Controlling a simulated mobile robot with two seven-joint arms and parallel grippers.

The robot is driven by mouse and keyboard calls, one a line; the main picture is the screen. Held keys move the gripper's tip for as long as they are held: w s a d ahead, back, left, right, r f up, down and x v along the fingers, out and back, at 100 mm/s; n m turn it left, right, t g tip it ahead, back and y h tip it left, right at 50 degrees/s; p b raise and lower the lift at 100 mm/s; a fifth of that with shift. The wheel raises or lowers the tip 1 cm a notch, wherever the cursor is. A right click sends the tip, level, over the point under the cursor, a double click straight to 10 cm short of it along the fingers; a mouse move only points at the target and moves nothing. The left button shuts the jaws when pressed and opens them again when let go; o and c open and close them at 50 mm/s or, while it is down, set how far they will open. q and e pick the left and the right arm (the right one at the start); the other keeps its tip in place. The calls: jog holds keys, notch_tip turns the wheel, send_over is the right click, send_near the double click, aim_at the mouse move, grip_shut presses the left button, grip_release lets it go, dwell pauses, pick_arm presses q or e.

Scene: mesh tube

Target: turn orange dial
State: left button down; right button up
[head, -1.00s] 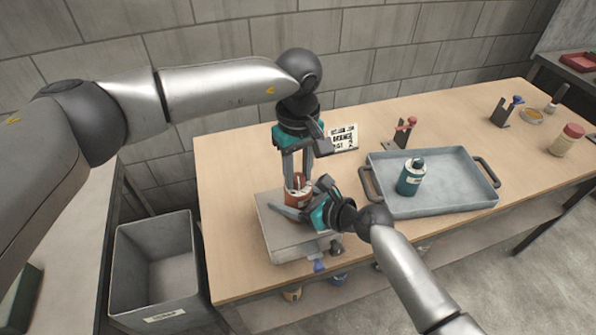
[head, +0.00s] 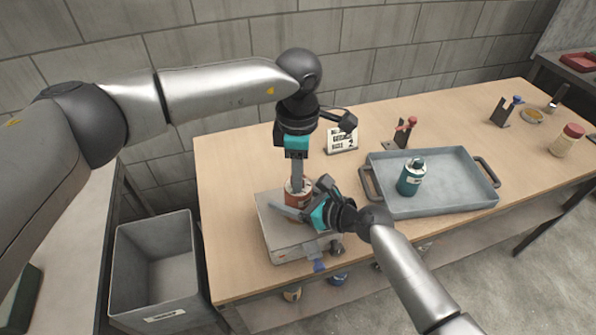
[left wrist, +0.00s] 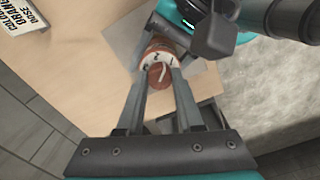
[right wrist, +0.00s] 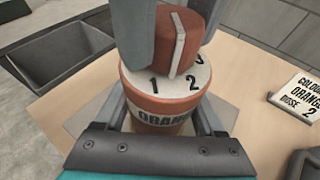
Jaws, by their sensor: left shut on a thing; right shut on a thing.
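The orange dial (right wrist: 185,32) sits on top of the orange canister (right wrist: 160,118), whose white top carries the numbers 1, 2 and 3. In the right wrist view the dial's white pointer line ends between 1 and 2. My left gripper (head: 297,185) comes straight down from above and is shut on the dial; in the left wrist view the dial (left wrist: 158,73) is between its fingers. My right gripper (head: 304,203) is shut around the canister body from the front right. The canister stands upright; in the head view the fingers mostly hide the dial.
The canister is on a grey platform (head: 285,240). A sign (right wrist: 303,98) reads colour orange, dose 2. A grey tray (head: 450,190) with a teal bottle (head: 411,178) stands to the right. A grey bin (head: 155,265) is left of the table.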

pick_arm(q)
jog(key=n, duration=0.6)
pick_arm(e)
jog(key=shift+d+f, duration=0.1)
pick_arm(q)
jog(key=shift+n, duration=0.3)
dwell(0.3)
jog(key=c, duration=0.5)
grip_release()
notch_tip(320, 180, up, 12)
jog(key=shift+r, duration=0.1)
